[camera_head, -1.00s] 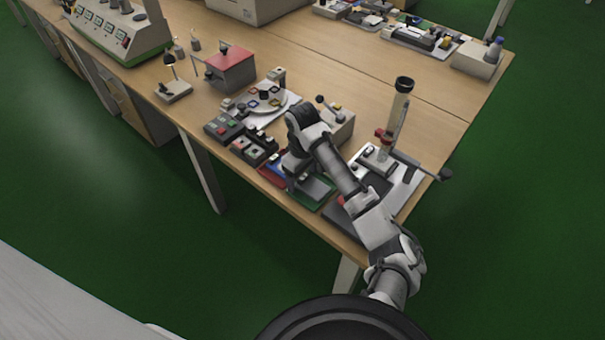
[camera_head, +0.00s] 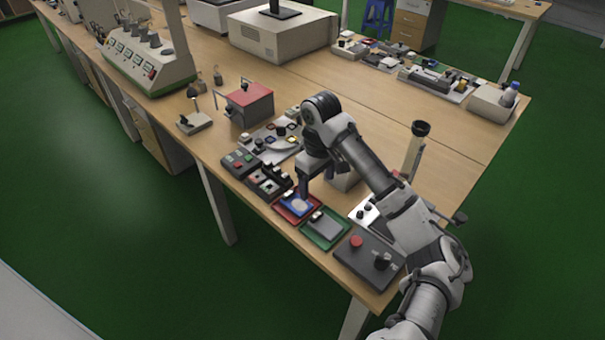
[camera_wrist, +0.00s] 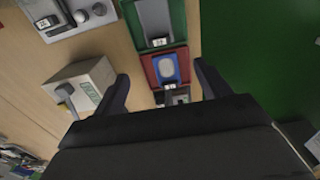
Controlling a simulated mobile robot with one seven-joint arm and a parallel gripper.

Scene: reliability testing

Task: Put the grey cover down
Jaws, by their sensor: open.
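The grey cover (camera_head: 324,227) lies flat in the green tray (camera_head: 345,236) near the table's front edge. It also shows in the wrist view (camera_wrist: 154,18), at the top, inside the green tray (camera_wrist: 179,22). Left of it in the head view is the red tray (camera_head: 282,213) with a blue piece bearing a pale oval (camera_head: 299,206); the wrist view shows this red tray (camera_wrist: 147,70) too. My gripper (camera_head: 303,190) points down over the red tray's far side, apart from the cover. Its fingers (camera_wrist: 162,78) are spread, with nothing held between them.
A dark box with a red button (camera_head: 356,241) stands right of the green tray. A tall tube stand (camera_head: 414,155) is behind it. Button boxes (camera_head: 240,162) and a red-topped box (camera_head: 250,101) stand to the left.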

